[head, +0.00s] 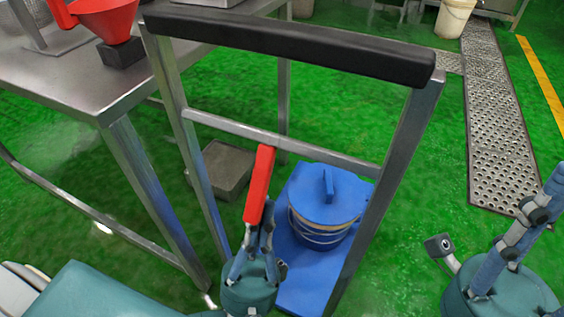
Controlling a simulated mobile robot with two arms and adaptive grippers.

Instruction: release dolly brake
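The dolly has a grey metal push frame with a black padded handle (290,47) and a blue deck (291,262) low behind it. A red lever (260,183) stands nearly upright, tilted slightly right, and its top overlaps the frame's crossbar (325,155). My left gripper (257,222) is at the lever's lower end, its fingers close beside it. Whether they clamp it is not clear. My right gripper (545,195) is at the right edge, away from the dolly and partly cut off. It shows no object in it, and its finger spacing is not clear.
A blue-lidded bucket (323,222) stands on the deck. A steel table (75,88) with a red funnel (103,18) is close on the left. A grey block (222,168) lies on the floor behind the frame. Green floor is free right of the dolly, up to a drain grate (495,130).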

